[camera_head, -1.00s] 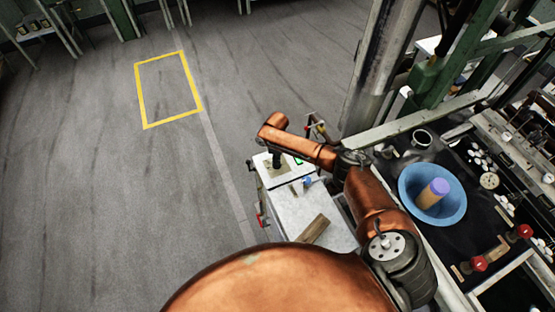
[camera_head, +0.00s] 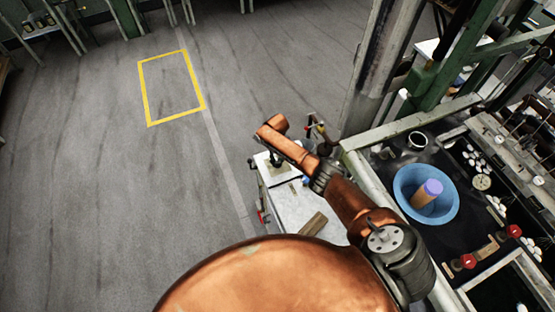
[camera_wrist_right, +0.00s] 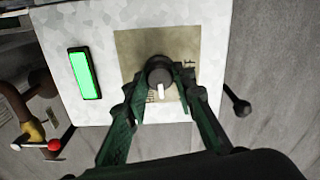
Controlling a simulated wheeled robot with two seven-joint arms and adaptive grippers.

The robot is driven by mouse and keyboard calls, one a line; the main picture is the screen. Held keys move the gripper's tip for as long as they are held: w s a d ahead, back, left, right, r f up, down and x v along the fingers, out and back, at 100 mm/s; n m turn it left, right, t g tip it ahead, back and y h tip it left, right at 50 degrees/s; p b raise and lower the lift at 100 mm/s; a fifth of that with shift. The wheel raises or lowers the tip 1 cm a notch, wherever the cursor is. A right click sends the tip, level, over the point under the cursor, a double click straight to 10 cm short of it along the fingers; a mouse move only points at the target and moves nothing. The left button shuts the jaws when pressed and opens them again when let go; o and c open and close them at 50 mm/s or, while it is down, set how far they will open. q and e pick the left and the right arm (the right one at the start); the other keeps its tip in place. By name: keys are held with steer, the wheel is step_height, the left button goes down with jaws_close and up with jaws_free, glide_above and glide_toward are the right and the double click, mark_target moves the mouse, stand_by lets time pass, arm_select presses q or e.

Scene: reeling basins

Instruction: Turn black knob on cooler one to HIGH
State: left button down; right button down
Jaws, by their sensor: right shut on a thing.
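Cooler one, I take it, is the pale grey box (camera_head: 300,207) beside the bench; its panel (camera_wrist_right: 205,25) fills the middle of the right wrist view. The black knob (camera_wrist_right: 158,72) sits on a tan label plate (camera_wrist_right: 130,45) there, its white pointer mark toward the bottom of the picture. Some lettering shows on the plate, partly covered. A lit green display (camera_wrist_right: 84,74) is left of the knob. My right gripper (camera_wrist_right: 161,88) is shut on the knob, green fingers on both sides. In the head view the right gripper (camera_head: 275,160) is at the cooler's top, mostly behind my arm. My left gripper is not in view.
A wooden block (camera_head: 314,224) lies on the cooler's top. A blue basin (camera_head: 403,180) with a purple-topped cylinder (camera_head: 427,192) stands on the black bench at right. A dark ball-ended lever (camera_wrist_right: 239,106) is right of the panel. Open floor lies left.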

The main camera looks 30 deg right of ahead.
mark_target(277, 161)
steer(key=shift+m, duration=0.3)
stand_by(0.4)
steer(key=c, duration=1.6)
jaws_free()
steer(key=shift+r, duration=0.1)
step_height(277, 161, up, 12)
